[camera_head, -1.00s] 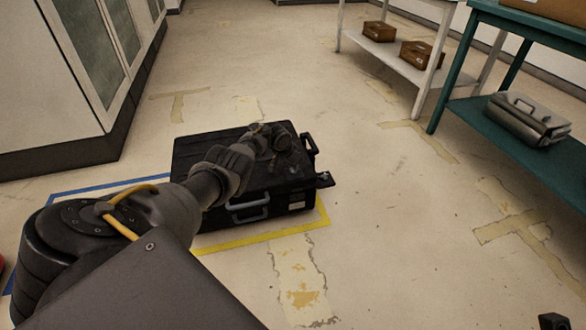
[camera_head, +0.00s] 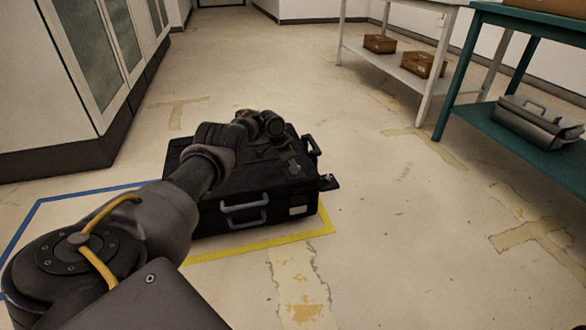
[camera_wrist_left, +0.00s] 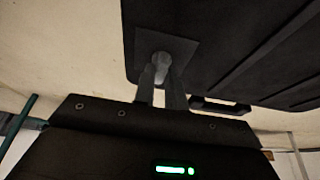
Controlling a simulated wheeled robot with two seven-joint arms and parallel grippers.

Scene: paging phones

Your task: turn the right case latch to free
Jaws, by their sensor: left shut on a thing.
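A black case (camera_head: 262,190) lies on the floor, with a grey handle (camera_head: 244,207) on its near side and another handle (camera_head: 313,147) on its right side. A small dark plate (camera_head: 328,182) sticks out at its right near corner. My left gripper reaches over the case in the head view, where its fingertips are hard to make out. In the left wrist view, my left gripper (camera_wrist_left: 161,80) is shut on a small grey latch knob (camera_wrist_left: 161,62) on a square plate (camera_wrist_left: 180,45) at the case. The knob's turn angle is unclear. My right gripper is out of view.
Yellow (camera_head: 270,243) and blue (camera_head: 85,193) tape marks the floor around the case. A teal bench (camera_head: 480,115) with a silver case (camera_head: 540,123) and a white shelf (camera_head: 390,55) with brown boxes stand at right. White cabinets (camera_head: 50,90) stand left. Floor right of the case is clear.

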